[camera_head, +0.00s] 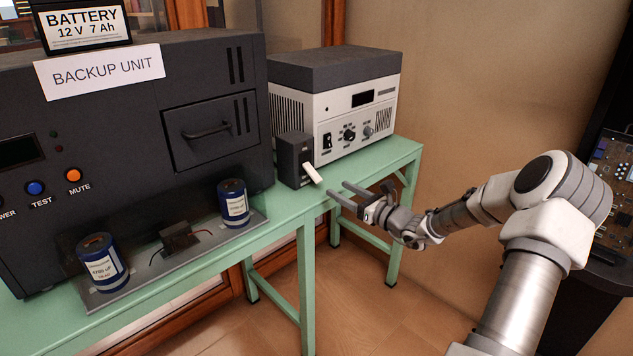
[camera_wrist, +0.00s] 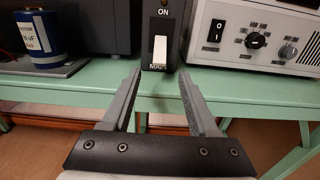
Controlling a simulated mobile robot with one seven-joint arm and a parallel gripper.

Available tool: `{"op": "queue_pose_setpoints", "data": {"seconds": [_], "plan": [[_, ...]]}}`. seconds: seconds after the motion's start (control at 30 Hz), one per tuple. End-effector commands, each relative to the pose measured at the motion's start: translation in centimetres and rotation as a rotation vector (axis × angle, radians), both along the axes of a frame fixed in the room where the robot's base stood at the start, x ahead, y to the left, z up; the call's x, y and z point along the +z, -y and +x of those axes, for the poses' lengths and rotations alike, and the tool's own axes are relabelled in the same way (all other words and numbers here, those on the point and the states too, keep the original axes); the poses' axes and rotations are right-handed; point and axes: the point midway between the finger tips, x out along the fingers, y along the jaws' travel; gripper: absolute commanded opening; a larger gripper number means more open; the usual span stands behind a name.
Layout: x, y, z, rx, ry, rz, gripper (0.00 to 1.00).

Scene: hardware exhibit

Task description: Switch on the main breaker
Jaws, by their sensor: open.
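The main breaker (camera_head: 290,158) is a small black box at the front edge of the green table. Its white lever (camera_head: 312,173) sticks out from the front and slants downward. In the wrist view the lever (camera_wrist: 159,50) points down from the "ON" marking, its lower end near a partly covered "MAIN" label. My gripper (camera_head: 338,190) is open and empty, in front of the breaker and a little to its right in the head view. In the wrist view the lever appears beyond and between the two fingertips (camera_wrist: 160,74), apart from both.
The large dark backup unit (camera_head: 110,130) stands left of the breaker, with blue capacitors (camera_head: 233,205) on a plate before it. A white and grey power supply (camera_head: 340,100) stands to the right. The green table (camera_head: 275,222) edge lies below my gripper.

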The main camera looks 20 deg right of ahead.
Motion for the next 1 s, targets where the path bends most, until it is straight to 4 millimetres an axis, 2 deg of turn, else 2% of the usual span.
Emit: {"op": "queue_pose_setpoints", "data": {"seconds": [0.2, 0.43, 0.6, 0.9, 1.0], "plan": [[-0.3, -1.8, 4.6, 0.003, 0.002, 0.001, 0.6], [-0.2, -3.1, 8.2, 0.002, 0.0, -0.001, 0.6], [0.0, -3.4, 9.3, 0.001, 0.0, -0.001, 0.6], [0.0, -3.5, 9.5, 0.0, -0.001, -0.001, 0.6], [0.0, -3.5, 9.5, 0.0, 0.0, -0.001, 0.44]]}}
